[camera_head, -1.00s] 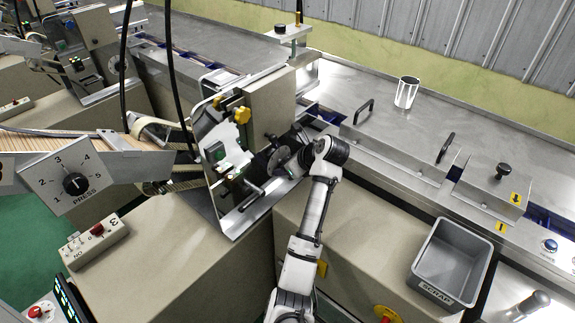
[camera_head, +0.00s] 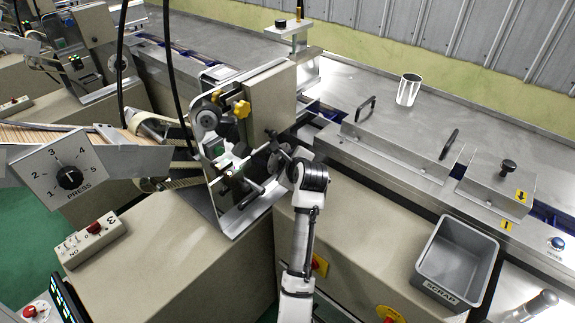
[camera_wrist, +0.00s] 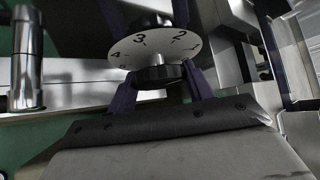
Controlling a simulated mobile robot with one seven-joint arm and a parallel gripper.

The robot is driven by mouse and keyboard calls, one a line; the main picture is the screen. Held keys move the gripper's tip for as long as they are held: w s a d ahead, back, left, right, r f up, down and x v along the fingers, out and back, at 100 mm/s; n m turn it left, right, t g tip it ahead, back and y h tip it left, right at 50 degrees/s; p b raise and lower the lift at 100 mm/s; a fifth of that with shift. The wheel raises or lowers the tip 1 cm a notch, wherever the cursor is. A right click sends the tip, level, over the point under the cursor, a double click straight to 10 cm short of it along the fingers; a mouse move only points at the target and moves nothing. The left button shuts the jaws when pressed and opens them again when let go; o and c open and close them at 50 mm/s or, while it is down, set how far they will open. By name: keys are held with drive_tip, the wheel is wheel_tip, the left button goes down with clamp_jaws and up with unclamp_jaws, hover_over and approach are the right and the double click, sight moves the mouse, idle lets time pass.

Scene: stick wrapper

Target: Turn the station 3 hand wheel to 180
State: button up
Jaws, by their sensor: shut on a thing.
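The station 3 hand wheel (camera_head: 279,160) is on the right flank of the wrapper head, partly hidden behind my wrist. In the wrist view a white numbered dial (camera_wrist: 158,47) faces the camera, with figures such as 1, 2 and 3 readable. A black ribbed knob (camera_wrist: 161,76) sits at its centre. My gripper (camera_wrist: 160,88) has one dark blue finger on each side of this knob and is shut on it. In the head view my gripper (camera_head: 276,158) is mostly hidden by the wrist. No 180 mark or pointer can be read.
A press dial (camera_head: 70,178) and a switch box marked 3 (camera_head: 92,240) are at left. A yellow knob (camera_head: 242,109) is above the wheel. A scrap bin (camera_head: 457,262) stands right of my arm. In the wrist view a metal post (camera_wrist: 27,60) stands left of the dial.

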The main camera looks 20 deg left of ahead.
idle(0.4)
drive_tip(key=o, duration=1)
drive_tip(key=shift+c, duration=0.2)
drive_tip(key=b+v, duration=0.2)
drive_tip(key=v, duration=1.1)
drive_tip(key=shift+s+d+r+b, duration=0.15)
drive_tip(key=shift+s+r+b, duration=0.05)
drive_tip(key=shift+s+b, duration=0.15)
